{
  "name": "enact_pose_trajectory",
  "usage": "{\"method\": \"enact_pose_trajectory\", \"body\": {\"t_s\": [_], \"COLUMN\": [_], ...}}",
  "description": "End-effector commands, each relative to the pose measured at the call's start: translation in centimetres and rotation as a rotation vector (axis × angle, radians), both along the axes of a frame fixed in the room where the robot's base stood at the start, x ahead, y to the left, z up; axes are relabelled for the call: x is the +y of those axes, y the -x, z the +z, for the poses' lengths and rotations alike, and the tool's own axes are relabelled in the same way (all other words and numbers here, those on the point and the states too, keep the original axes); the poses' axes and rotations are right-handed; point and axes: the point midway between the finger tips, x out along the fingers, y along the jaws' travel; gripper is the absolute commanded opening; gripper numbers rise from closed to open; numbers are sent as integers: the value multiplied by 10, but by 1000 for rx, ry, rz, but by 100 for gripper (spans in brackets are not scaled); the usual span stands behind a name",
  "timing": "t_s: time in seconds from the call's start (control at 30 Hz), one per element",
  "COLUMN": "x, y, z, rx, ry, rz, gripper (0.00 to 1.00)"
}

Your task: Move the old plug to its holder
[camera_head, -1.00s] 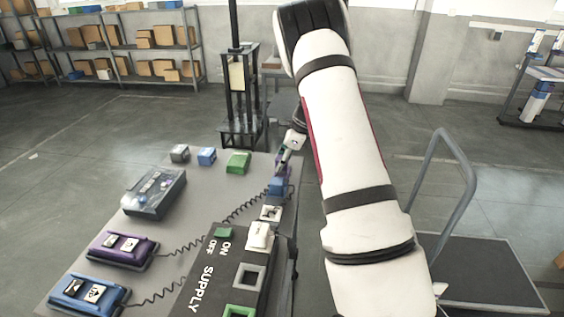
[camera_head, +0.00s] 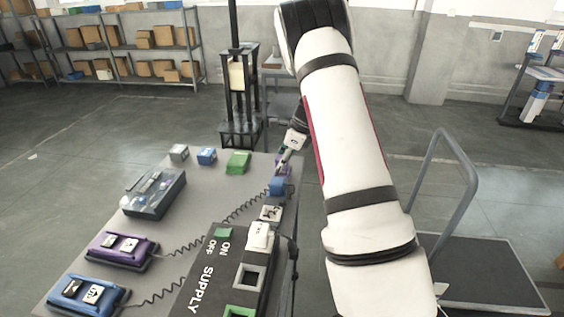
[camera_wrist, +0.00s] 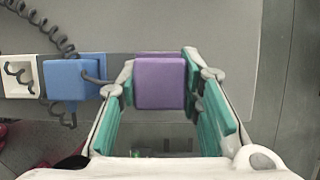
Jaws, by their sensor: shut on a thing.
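My gripper (camera_head: 283,158) is at the far right corner of the grey table. In the wrist view its teal-padded fingers (camera_wrist: 160,100) are shut on a purple block-shaped plug (camera_wrist: 160,82), one finger on each side. The purple plug (camera_head: 282,170) is partly hidden by the fingers in the head view. A blue block (camera_wrist: 70,80) with a dark cord sits just left of the left finger in the wrist view, and shows nearer than the gripper in the head view (camera_head: 277,186). I cannot tell which marked spot is the holder.
The black supply box (camera_head: 205,275) has a white block (camera_head: 260,236) and sockets. Purple (camera_head: 122,250) and blue (camera_head: 88,294) devices have coiled cords. Grey, blue and green blocks (camera_head: 238,162) stand at the far edge.

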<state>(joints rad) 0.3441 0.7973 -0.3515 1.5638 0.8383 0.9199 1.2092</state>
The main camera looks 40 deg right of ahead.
Motion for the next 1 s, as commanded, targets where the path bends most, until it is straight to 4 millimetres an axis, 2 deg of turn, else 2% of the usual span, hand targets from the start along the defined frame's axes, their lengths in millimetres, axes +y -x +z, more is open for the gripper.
{"method": "enact_pose_trajectory", "body": {"t_s": [1.0], "x": [0], "y": [0], "z": [-9], "rx": [0], "ry": [0], "rz": [0], "gripper": [4]}}
